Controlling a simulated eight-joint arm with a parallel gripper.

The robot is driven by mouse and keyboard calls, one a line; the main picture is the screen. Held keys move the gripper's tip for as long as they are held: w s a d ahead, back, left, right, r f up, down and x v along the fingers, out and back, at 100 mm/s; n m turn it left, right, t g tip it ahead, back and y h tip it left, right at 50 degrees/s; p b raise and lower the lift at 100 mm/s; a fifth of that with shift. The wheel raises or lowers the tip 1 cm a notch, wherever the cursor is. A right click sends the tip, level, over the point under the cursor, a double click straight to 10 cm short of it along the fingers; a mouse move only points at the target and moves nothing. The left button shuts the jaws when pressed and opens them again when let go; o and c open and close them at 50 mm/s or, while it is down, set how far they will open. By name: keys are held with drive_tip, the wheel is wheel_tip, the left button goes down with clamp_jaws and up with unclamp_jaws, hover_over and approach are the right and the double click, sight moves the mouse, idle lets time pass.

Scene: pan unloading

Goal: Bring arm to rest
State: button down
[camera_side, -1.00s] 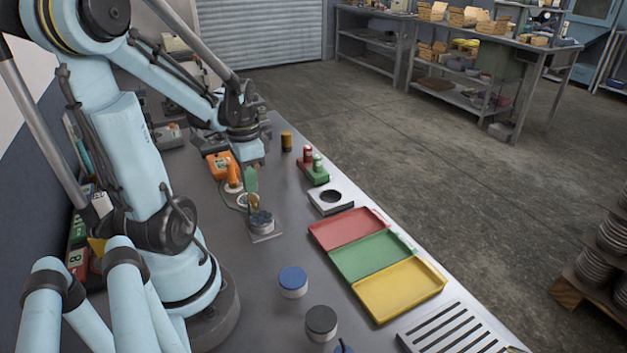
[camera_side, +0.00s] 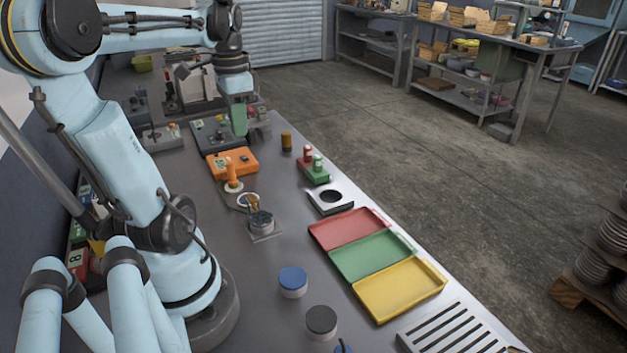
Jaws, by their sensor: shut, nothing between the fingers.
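My gripper (camera_side: 239,122) is shut and empty. It points down, raised above the far part of the grey bench (camera_side: 265,190), and shows green at its tip. My forearm stretches level across the top left of the view. In the picture, the gripper overlaps a dark grey box with controls (camera_side: 208,136) and stands above the orange box (camera_side: 240,158). A small metal pan-like fixture with brass-coloured parts (camera_side: 261,222) stands on a plate on the bench, apart from my gripper.
Red (camera_side: 345,227), green (camera_side: 362,257) and yellow (camera_side: 402,288) trays line the bench's right side. Blue-topped (camera_side: 293,280) and black-topped (camera_side: 321,321) cylinders stand in front. A slotted rack (camera_side: 450,332) lies at the front right. A ringed plate (camera_side: 328,200) and a green-red block (camera_side: 314,172) sit behind the trays.

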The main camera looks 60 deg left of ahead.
sight(252, 197)
drive_tip(key=shift+r, duration=0.2)
